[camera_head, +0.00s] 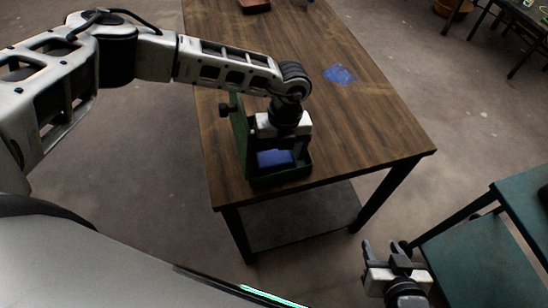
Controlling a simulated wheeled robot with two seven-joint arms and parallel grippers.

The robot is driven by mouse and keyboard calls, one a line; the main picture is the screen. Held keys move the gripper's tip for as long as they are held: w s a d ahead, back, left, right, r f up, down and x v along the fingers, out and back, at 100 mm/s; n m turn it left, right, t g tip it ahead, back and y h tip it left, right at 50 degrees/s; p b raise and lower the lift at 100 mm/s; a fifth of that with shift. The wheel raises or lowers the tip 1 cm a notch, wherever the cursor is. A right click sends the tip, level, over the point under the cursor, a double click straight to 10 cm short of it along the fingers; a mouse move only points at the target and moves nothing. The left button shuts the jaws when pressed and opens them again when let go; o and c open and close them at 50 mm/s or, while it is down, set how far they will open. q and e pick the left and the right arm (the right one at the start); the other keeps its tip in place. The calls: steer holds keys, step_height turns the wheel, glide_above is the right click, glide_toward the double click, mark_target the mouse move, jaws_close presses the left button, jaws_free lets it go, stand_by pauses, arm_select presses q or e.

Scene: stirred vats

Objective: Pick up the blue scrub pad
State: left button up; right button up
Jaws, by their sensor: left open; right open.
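The blue scrub pad (275,158) lies in a dark green holder (284,178) near the front edge of the wooden table. My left gripper (279,148) is above the holder, pointing down, with its jaws at or just over the pad. The gripper hides part of the pad, and I cannot tell whether the jaws touch it. My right gripper (387,253) is open and empty, low at the bottom right, away from the table.
A blue patch (340,74) lies on the wooden table (370,125) to the right. A reddish-brown object (254,6) sits at the far end. A teal table (480,262) stands at the lower right. The table's right half is mostly clear.

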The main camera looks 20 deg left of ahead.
arm_select(q)
steer(key=shift+f, duration=0.45)
steer(key=c, duration=0.6)
steer(key=shift+r, duration=0.15)
